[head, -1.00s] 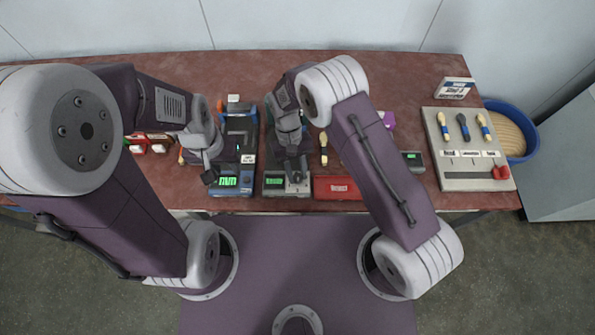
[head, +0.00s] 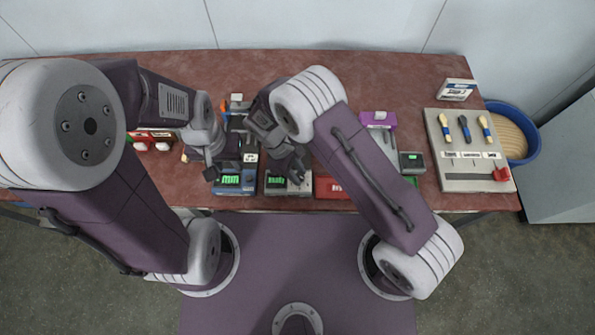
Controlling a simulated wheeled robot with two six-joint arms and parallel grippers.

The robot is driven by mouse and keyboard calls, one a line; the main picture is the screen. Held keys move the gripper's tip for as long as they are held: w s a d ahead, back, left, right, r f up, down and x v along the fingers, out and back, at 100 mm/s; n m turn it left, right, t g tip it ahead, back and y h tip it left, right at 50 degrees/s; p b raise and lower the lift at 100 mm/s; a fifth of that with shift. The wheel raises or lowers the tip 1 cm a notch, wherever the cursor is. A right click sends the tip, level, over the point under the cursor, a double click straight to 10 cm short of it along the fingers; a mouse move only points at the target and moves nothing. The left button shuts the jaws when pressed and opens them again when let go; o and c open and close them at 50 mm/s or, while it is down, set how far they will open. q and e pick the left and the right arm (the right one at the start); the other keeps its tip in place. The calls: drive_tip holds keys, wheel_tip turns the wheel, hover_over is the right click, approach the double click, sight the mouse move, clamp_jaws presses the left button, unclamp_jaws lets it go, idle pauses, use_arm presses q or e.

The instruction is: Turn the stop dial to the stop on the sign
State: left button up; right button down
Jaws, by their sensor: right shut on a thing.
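A grey device with a green-lit display (head: 276,182) stands at the front edge of the table, left of centre. My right gripper (head: 297,172) reaches down to its right part and is shut on what appears to be the stop dial. The dial is mostly hidden by the fingers, so its setting cannot be read. A small white sign with dark print (head: 457,89) stands at the back right; its text is too small to read. My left gripper (head: 212,172) hangs over the left edge of a blue device (head: 234,186); its fingers are too unclear to judge.
A red box (head: 333,188) is right of the grey device. A purple device (head: 379,119) and a small green-display box (head: 411,162) stand further right. The table's back is mostly clear.

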drive_tip(key=shift+n, duration=0.7)
drive_tip(key=c, duration=1.1)
unclamp_jaws()
drive_tip(key=shift+t, duration=0.3)
drive_tip(key=b+v, duration=0.1)
drive_tip(key=v, duration=0.8)
